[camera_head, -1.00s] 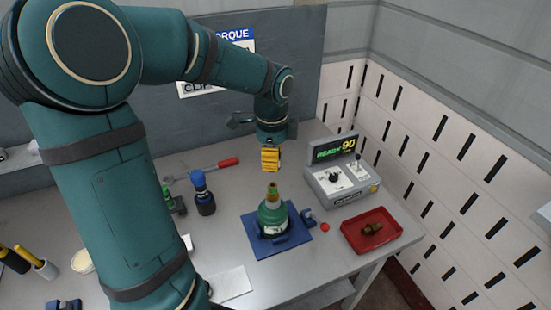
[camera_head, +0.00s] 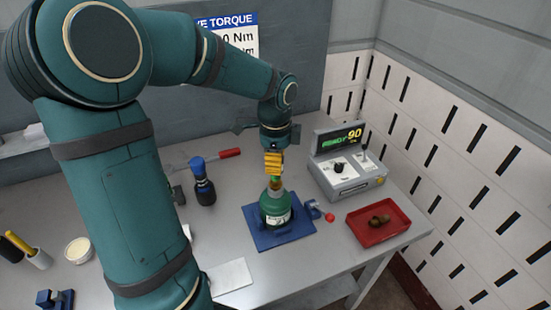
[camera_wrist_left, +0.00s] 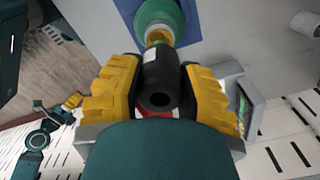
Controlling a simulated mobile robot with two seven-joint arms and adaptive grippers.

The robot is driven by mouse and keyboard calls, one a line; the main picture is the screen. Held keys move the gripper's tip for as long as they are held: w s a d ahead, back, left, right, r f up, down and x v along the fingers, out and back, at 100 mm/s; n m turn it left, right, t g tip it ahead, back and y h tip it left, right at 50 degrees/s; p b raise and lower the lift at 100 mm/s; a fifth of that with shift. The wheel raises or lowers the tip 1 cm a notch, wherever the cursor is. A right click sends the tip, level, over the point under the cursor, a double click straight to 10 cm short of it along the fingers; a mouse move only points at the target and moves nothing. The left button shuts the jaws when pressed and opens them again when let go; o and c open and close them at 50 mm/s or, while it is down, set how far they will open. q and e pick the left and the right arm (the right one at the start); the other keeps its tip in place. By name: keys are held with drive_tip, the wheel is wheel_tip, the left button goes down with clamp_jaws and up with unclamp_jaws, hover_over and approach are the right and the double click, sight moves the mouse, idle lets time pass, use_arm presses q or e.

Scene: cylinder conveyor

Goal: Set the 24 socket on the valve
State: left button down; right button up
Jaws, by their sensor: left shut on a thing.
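The green gas cylinder (camera_head: 274,210) stands upright in a blue holder (camera_head: 256,237) on the bench, with a brass valve (camera_head: 275,187) on top. My left gripper (camera_head: 273,165), with yellow fingers, is directly above the valve. In the left wrist view its fingers (camera_wrist_left: 160,100) are shut on a black socket (camera_wrist_left: 159,75). The brass valve (camera_wrist_left: 158,36) and cylinder (camera_wrist_left: 168,15) lie just beyond the socket's far end. I cannot tell whether the socket touches the valve. My right gripper is out of view.
A control box (camera_head: 347,175) with a lit display and a red tray (camera_head: 358,235) holding brown parts are at right. A pale sheet (camera_head: 229,276) lies in front.

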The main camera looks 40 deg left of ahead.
use_arm(q)
drive_tip(key=shift+f+b, duration=1.6)
drive_tip(key=shift+f, duration=0.7)
drive_tip(key=c, duration=0.6)
unclamp_jaws()
drive_tip(key=shift+r+p, duration=2.6)
drive_tip(key=shift+r, duration=0.4)
